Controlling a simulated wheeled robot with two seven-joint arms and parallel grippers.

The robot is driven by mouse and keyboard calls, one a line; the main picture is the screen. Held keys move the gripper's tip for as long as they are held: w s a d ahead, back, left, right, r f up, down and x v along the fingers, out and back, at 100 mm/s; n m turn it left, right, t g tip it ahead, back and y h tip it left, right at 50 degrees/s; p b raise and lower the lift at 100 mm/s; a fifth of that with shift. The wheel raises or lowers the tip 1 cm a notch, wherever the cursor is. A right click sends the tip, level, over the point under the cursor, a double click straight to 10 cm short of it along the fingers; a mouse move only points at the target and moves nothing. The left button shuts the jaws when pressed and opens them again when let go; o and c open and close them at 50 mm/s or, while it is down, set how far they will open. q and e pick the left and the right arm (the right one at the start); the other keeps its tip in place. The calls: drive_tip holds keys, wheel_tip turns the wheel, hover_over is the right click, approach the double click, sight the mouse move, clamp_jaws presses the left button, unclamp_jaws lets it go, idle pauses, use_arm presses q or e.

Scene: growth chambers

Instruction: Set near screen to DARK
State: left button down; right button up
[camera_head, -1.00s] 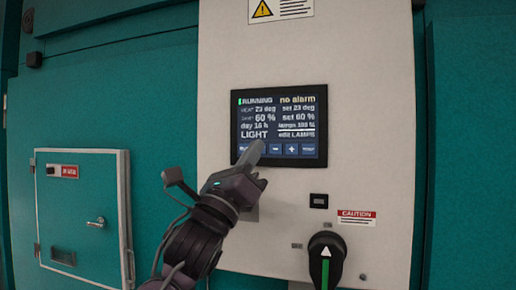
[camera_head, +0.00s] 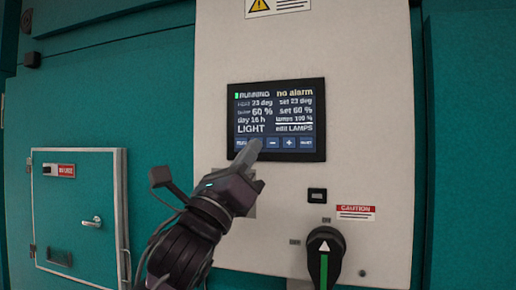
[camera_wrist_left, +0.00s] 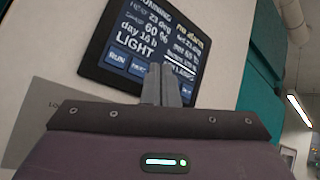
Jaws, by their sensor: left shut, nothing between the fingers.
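The near screen (camera_head: 277,118) is a dark touch panel on a pale control cabinet. It reads RUNNING, no alarm, 60 %, day 16 h, LIGHT and "edit LAMPS". A row of blue buttons (camera_head: 289,143) runs along its bottom edge. My left gripper (camera_head: 255,148) is shut and empty, with its fingertips in front of the lower left of the screen, over the second button. In the left wrist view its fingers (camera_wrist_left: 161,84) overlap the screen (camera_wrist_left: 160,40) beside the RUN button (camera_wrist_left: 117,55). I cannot tell whether the tips touch. My right gripper is not in view.
A black rotary switch (camera_head: 325,255) with a green handle sits below the screen, near a small black module (camera_head: 317,195) and a red CAUTION label (camera_head: 355,212). Teal walls flank the cabinet.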

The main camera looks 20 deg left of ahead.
use_arm(q)
drive_tip(key=s, duration=0.3)
drive_tip(key=shift+a+r, duration=0.2)
drive_tip(key=shift+a, duration=0.05)
drive_tip(key=shift+d, duration=0.1)
idle(0.3)
